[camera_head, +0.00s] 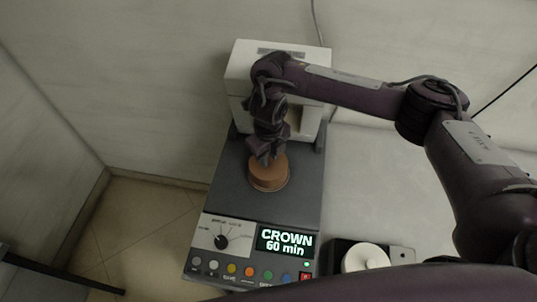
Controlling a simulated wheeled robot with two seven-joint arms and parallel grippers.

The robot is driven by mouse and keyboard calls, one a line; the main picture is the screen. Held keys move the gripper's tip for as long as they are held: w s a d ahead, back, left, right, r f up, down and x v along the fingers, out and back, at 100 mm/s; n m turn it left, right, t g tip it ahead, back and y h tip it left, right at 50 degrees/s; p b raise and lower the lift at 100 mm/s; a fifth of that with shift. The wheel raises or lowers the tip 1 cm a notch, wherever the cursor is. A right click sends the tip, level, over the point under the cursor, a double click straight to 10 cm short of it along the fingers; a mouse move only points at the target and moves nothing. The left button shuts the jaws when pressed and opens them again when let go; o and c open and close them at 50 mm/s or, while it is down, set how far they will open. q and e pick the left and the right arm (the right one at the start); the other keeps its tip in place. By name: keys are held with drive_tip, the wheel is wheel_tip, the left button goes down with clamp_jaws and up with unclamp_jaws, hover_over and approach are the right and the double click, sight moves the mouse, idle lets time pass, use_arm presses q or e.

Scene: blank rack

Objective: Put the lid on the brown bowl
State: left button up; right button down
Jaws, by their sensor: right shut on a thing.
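A round brown bowl (268,186) sits on the dark grey top of a machine with a front control panel. A brown disc-like lid (272,165) of much the same colour shows over the bowl, in line with it. I cannot tell whether it is seated on the rim or held just above. My right gripper (264,157) points down from above and is shut on the lid at its far side. Its fingertips are small and partly hidden. My left gripper is not in view.
The machine's white upright housing (243,60) stands right behind my right gripper. The control panel (222,242) has a dial, coloured buttons and a display reading "CROWN 60 min". A white round piece (365,258) sits on a dark base (402,254) at the lower right.

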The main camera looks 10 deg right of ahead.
drive_tip(key=shift+f, duration=0.15)
idle(0.4)
drive_tip(key=c, duration=1.2)
unclamp_jaws()
drive_tip(key=shift+o, duration=0.4)
drive_tip(key=o, duration=0.4)
drive_tip(key=shift+r+p, duration=3.1)
drive_tip(key=shift+r, duration=0.5)
